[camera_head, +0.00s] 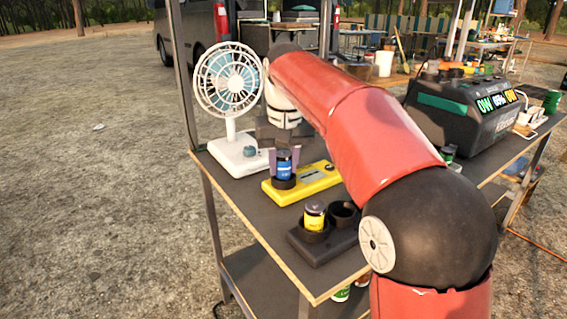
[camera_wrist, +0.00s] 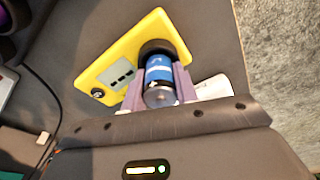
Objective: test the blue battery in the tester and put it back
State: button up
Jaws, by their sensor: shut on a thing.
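The blue battery (camera_head: 284,163) stands upright in the round black socket of the yellow tester (camera_head: 318,179). My gripper (camera_head: 282,160) is shut on the battery from above, with its purple-grey fingers on either side. In the wrist view the battery (camera_wrist: 160,73) sits between the fingers, with its lower end in the socket (camera_wrist: 160,48). A grey display panel and a round knob show on the tester (camera_wrist: 150,22) in that view; I cannot read the display. The black holder (camera_head: 322,249) has a yellow battery (camera_head: 314,216) in one cup and an empty cup (camera_head: 344,212).
A white fan (camera_head: 228,83) stands at the left end of the dark table, close to my gripper. A black power station (camera_head: 462,110) with a lit display is at the right. A green can (camera_head: 553,100) stands beyond it. My arm hides the middle of the table.

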jog(key=shift+s+f, duration=0.1)
jog(key=shift+f, duration=0.8)
jog(key=o, duration=1)
jog(key=shift+o, duration=0.6)
jog(key=r, duration=0.3)
jog(key=r+p, duration=0.1)
jog(key=r, duration=0.2)
jog(key=s+r+p, duration=0.1)
jog(key=r, duration=0.2)
jog(key=shift+d+r, duration=0.15)
jog(key=shift+r, duration=0.05)
